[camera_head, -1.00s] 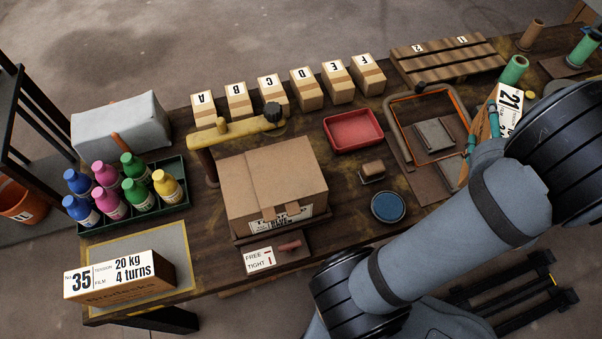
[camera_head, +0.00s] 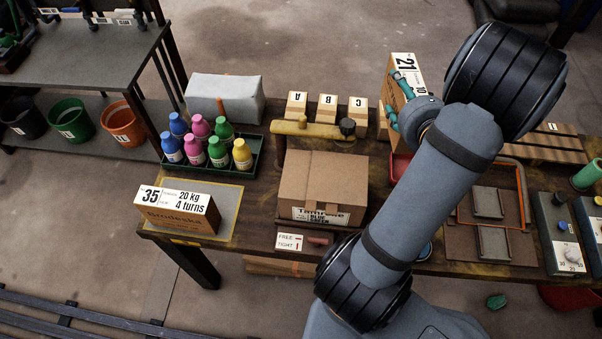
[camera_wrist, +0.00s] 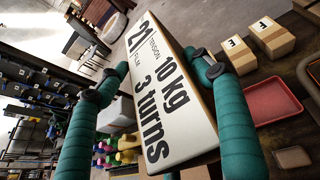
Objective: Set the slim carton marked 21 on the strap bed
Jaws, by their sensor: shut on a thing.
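The slim carton marked 21 (camera_head: 388,92) is tan with a white label. My gripper (camera_head: 402,98) is shut on it, with teal fingers on opposite sides, and holds it above the back of the bench, near the red tray. In the wrist view, the carton (camera_wrist: 165,95) fills the middle, tilted, its label reading 10 kg and 3 turns. My gripper (camera_wrist: 150,82) has a finger on each side. An orange-edged frame with grey plates (camera_head: 490,243) lies on the bench, right of my arm; it may be the strap bed, but no label confirms this.
A carton marked 35 (camera_head: 178,212) lies at front left, near a tray of coloured bottles (camera_head: 250,172). Lettered boxes (camera_head: 327,106) line the back edge. My arm hides part of the red tray (camera_head: 400,166).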

